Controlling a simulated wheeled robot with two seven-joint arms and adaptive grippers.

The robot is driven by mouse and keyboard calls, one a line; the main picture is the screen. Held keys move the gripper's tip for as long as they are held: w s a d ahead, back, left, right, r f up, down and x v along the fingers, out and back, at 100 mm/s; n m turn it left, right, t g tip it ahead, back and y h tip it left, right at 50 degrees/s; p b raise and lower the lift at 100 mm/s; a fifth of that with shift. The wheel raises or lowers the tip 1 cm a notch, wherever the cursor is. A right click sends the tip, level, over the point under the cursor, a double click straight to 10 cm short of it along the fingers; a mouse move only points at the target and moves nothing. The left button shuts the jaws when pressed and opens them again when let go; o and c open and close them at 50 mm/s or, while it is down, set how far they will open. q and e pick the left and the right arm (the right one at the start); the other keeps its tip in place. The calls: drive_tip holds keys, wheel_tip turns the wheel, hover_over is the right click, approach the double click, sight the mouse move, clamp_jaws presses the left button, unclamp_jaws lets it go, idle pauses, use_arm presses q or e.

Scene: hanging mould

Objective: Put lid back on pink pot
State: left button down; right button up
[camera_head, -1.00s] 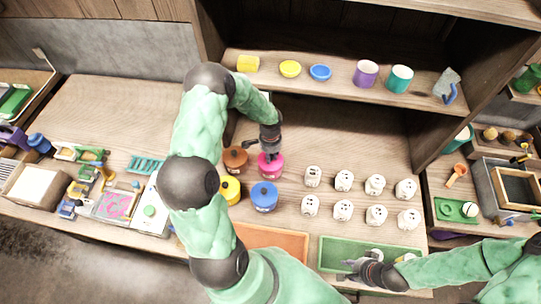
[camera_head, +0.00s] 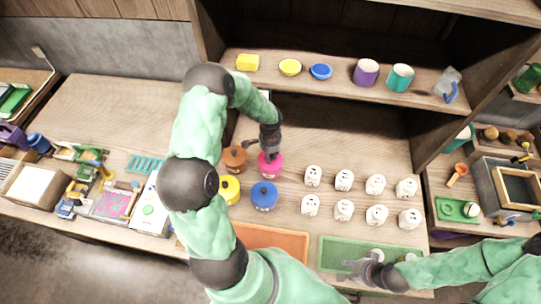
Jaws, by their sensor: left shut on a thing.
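The pink pot (camera_head: 271,170) stands on the wooden counter, right of the brown pot (camera_head: 234,158) and behind the blue pot (camera_head: 264,196). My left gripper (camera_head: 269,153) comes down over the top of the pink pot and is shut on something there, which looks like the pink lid. The gripper hides most of the lid, so I cannot tell whether it touches the rim. A yellow pot (camera_head: 229,190) stands at front left, partly behind my arm. My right gripper (camera_head: 352,268) is low over the green tray; its finger opening is too small to tell.
Several white face-marked cups (camera_head: 344,180) stand in two rows right of the pots. An orange tray (camera_head: 275,238) and a green tray (camera_head: 345,250) lie along the front edge. A shelf (camera_head: 335,86) with cups and bowls overhangs behind. The counter's back left is clear.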

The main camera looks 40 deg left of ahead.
idle(0.4)
use_arm(q)
drive_tip(key=c, duration=0.5)
unclamp_jaws()
drive_tip(key=shift+r, duration=0.15)
drive_tip(key=shift+r+p, duration=2.2)
drive_tip(key=shift+r, duration=1.15)
use_arm(e)
drive_tip(key=shift+r, duration=2.15)
use_arm(q)
clamp_jaws()
